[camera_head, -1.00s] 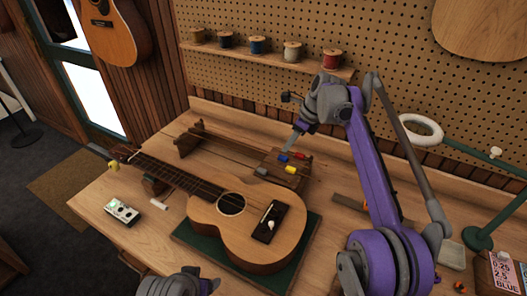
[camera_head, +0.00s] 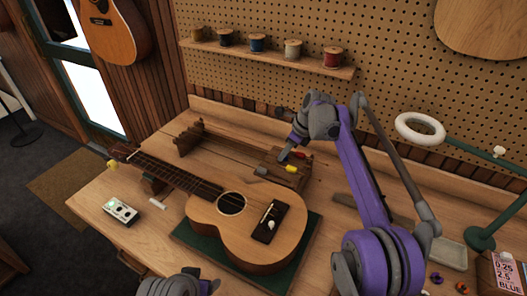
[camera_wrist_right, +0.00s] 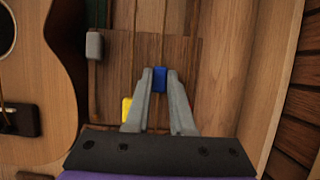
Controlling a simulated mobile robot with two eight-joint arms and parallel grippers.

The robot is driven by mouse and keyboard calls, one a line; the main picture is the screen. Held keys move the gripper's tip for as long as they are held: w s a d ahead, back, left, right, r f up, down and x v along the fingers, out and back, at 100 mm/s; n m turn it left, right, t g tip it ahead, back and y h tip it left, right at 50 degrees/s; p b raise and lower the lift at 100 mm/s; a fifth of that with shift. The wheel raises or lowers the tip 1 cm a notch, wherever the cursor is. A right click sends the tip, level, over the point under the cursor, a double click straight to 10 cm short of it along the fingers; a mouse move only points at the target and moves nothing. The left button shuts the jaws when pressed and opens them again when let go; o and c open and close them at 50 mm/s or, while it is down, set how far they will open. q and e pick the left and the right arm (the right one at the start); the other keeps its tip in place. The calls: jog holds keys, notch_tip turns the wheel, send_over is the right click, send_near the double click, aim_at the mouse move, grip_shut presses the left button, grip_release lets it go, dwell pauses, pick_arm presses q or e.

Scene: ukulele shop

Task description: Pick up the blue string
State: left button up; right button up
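The blue string's blue end block (camera_wrist_right: 160,79) shows in the right wrist view, over a brown wooden board (camera_wrist_right: 185,55). My right gripper (camera_wrist_right: 160,73) has one fingertip on each side of it; I cannot tell whether they press on it. In the head view my right gripper (camera_head: 285,157) is over the string rack (camera_head: 188,142) and hides the blue block. A yellow block (camera_head: 291,168), a grey block (camera_head: 261,171) and a red block (camera_head: 301,155) are close by. Part of my left arm shows at the bottom edge; its fingers are not in view.
A ukulele (camera_head: 265,245) lies on a green mat (camera_head: 312,228) in front of the rack. A small pale device (camera_head: 121,211) is on the bench to the left. Thread spools (camera_head: 292,49) stand on a wall shelf (camera_head: 320,66) behind. A lamp (camera_head: 420,127) is at right.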

grip_shut()
pick_arm(q)
jog(key=r, duration=0.1)
jog(key=w+r+p, duration=0.1)
jog(key=r+p, duration=0.1)
jog(key=shift+w+r, duration=0.25)
jog(key=shift+w, duration=0.05)
jog(key=shift+w+r+p, duration=0.3)
jog(key=shift+r+p, duration=0.35)
jog(key=shift+r, duration=0.1)
jog(key=shift+a+r+t+p, duration=0.15)
jog(key=shift+r+t+p, duration=0.25)
jog(key=shift+r+p, duration=0.6)
pick_arm(e)
notch_tip(320, 180, up, 16)
jog(key=s, duration=0.1)
jog(key=shift+s+a+r, duration=0.2)
jog(key=shift+s, duration=0.05)
pick_arm(q)
jog(key=shift+r, duration=0.25)
jog(key=shift+s+f+b, duration=0.1)
jog(key=shift+b, duration=0.2)
